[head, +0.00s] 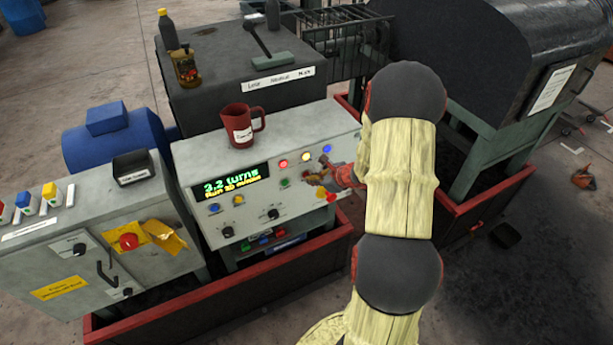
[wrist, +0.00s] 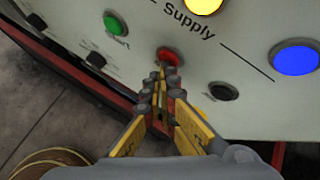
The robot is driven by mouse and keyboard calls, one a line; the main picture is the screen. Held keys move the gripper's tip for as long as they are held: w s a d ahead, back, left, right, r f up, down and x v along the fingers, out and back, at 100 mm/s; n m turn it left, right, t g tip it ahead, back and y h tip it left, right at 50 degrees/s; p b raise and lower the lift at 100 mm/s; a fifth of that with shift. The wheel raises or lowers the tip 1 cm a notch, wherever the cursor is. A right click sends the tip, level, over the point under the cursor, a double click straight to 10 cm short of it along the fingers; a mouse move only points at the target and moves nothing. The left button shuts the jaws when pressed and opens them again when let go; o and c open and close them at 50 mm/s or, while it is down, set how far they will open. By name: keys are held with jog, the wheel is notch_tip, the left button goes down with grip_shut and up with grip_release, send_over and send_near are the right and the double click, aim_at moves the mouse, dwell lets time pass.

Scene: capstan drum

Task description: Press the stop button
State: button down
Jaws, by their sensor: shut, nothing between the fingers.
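The grey control panel (head: 240,205) has a lit display, several coloured lamps and buttons. In the wrist view, a red button (wrist: 171,55), which looks like the stop button, sits below the word "Supply". A green button (wrist: 116,22) is to its left and a black one (wrist: 223,91) to its lower right. My gripper (head: 316,178) is at the right part of the panel face and hides that red button in the head view. In the wrist view my gripper (wrist: 162,72) is shut and empty, its fingertips just below the red button and overlapping its lower edge. I cannot tell whether they touch it.
A red mug (head: 240,125) stands on top of the panel. A grey cabinet (head: 75,270) at left carries a red knob (head: 128,241) on a yellow plate. A dark red rail (head: 230,310) runs low in front. Lit yellow (wrist: 203,5) and blue (wrist: 297,58) lamps flank the red button's area.

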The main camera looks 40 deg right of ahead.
jog(key=shift+w, duration=0.2)
jog(key=shift+s, duration=0.1)
dwell(0.4)
jog(key=shift+s+a+b, duration=0.2)
jog(key=shift+s+b, duration=0.2)
jog(key=shift+s, duration=0.3)
jog(key=shift+s+a+b, duration=0.2)
jog(key=shift+s, duration=0.6)
jog(key=shift+s+a+b, duration=0.2)
jog(key=shift+s+b, duration=0.05)
jog(key=shift+s, duration=0.6)
jog(key=shift+s+a+b, duration=0.2)
jog(key=shift+s, duration=0.6)
